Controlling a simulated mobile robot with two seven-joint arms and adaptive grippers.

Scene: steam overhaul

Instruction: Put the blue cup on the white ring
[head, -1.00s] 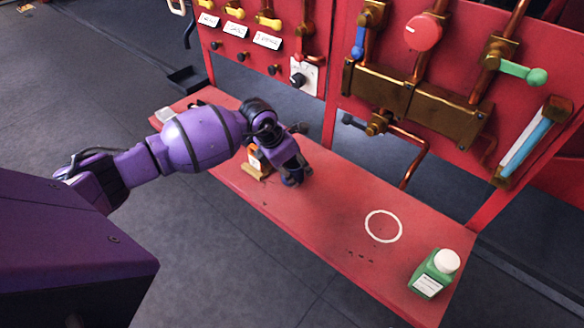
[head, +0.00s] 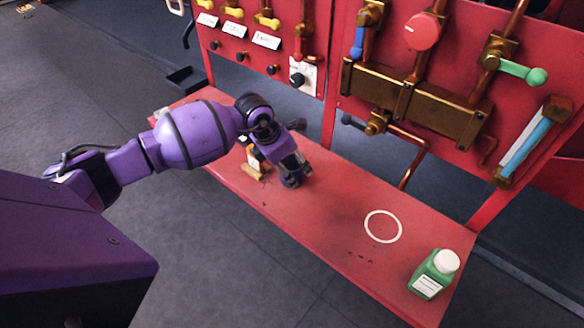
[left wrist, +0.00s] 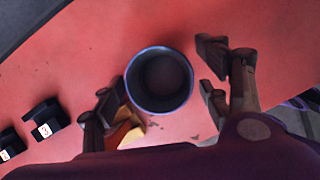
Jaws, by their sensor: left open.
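The blue cup (left wrist: 160,80) stands upright on the red bench, seen from above in the left wrist view with its round blue rim and dark inside. My left gripper (left wrist: 162,92) is open, with one finger on each side of the cup; small gaps show between fingers and rim. In the head view my left gripper (head: 292,178) is low over the bench and hides most of the cup. The white ring (head: 383,226) lies flat and empty on the bench, right of the gripper. My right gripper is not in view.
A green bottle with a white cap (head: 436,273) stands right of the ring at the bench end. The red panel (head: 330,60) with pipes and valves rises behind. The bench between gripper and ring is clear.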

